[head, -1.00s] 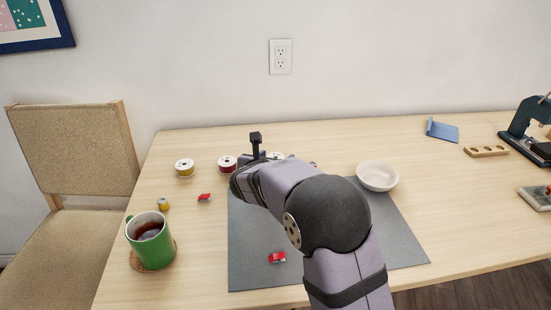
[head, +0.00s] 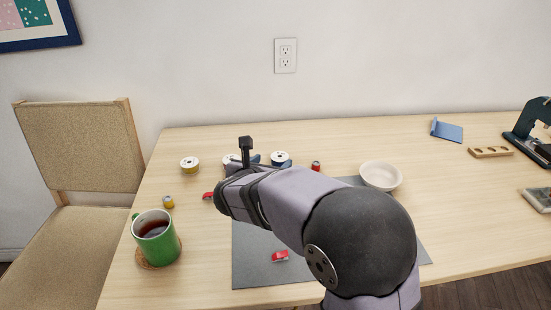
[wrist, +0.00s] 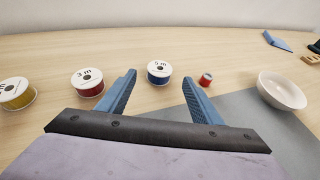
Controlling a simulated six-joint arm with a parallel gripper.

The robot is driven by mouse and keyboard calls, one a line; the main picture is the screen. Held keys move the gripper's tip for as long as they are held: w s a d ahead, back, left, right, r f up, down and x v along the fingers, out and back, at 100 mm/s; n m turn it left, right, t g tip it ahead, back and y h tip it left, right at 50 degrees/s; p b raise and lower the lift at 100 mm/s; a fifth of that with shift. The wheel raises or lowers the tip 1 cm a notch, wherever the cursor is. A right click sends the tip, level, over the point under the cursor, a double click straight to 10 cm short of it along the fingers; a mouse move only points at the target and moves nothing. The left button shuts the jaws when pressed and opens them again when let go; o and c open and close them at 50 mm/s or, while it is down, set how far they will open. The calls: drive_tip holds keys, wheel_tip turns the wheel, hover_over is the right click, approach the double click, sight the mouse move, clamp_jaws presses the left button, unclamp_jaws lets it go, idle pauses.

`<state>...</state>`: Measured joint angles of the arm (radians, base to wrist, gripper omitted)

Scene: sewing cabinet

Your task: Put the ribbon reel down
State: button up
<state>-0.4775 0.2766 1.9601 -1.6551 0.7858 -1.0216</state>
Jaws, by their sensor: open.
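My gripper (wrist: 160,77) is open, its two blue fingers apart. In the wrist view a blue ribbon reel (wrist: 159,73) with a white "5 m" face stands on the bare wood, just beyond the gap between the fingertips. I see no finger pressed on it. In the head view the reel (head: 280,156) shows beyond my wrist, its lower part hidden. A red reel (wrist: 88,82) marked "3 m" stands left of the fingers; my arm covers most of it in the head view. A yellow reel (head: 189,163) stands further left.
A small red spool (wrist: 205,80) stands close beyond the right finger. A white bowl (head: 381,175) sits right of it, on the grey mat's (head: 255,267) edge. A green mug (head: 155,240) stands front left. Red clips and a small yellow spool (head: 168,202) lie around.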

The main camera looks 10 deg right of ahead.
drive_tip(key=shift+v, duration=1.35)
